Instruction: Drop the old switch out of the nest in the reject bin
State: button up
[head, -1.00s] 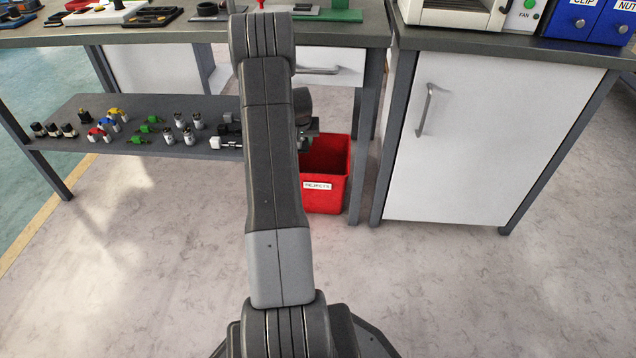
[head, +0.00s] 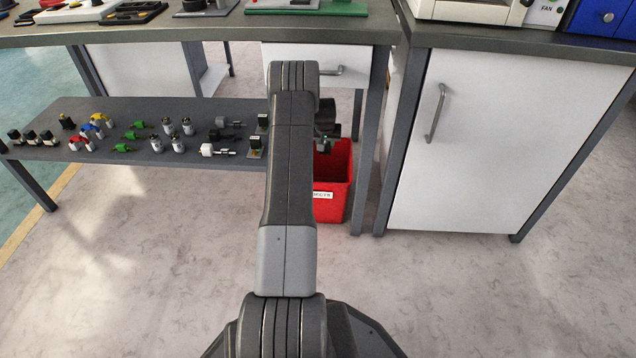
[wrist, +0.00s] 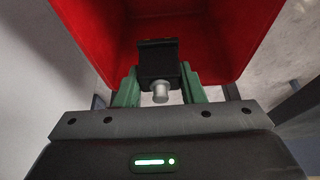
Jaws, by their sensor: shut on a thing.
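My gripper (wrist: 160,88) is shut on the old switch (wrist: 158,62), a black block with a round grey stub, seen in the wrist view between the green fingers. The red reject bin (wrist: 95,25) fills the upper part of the wrist view behind the switch, which shows against the bin's open inside. In the head view the bin (head: 334,170) stands on the floor under the bench, partly hidden by my arm. My gripper and the switch are mostly hidden by my arm there. I cannot tell how far the switch is above the rim.
A low grey shelf (head: 90,112) left of my arm holds several switches and small parts. The bench (head: 150,36) with a drawer (head: 310,72) overhangs the bin. A white cabinet (head: 480,140) stands to the right. The front floor is clear.

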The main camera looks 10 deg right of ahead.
jog(key=shift+f+b, duration=0.65)
jog(key=shift+f, duration=1.35)
jog(key=o, duration=1.1)
jog(key=shift+c, duration=0.2)
jog(key=p+v, duration=0.3)
jog(key=v, duration=0.4)
jog(key=shift+r, duration=0.25)
jog(key=shift+s, duration=0.1)
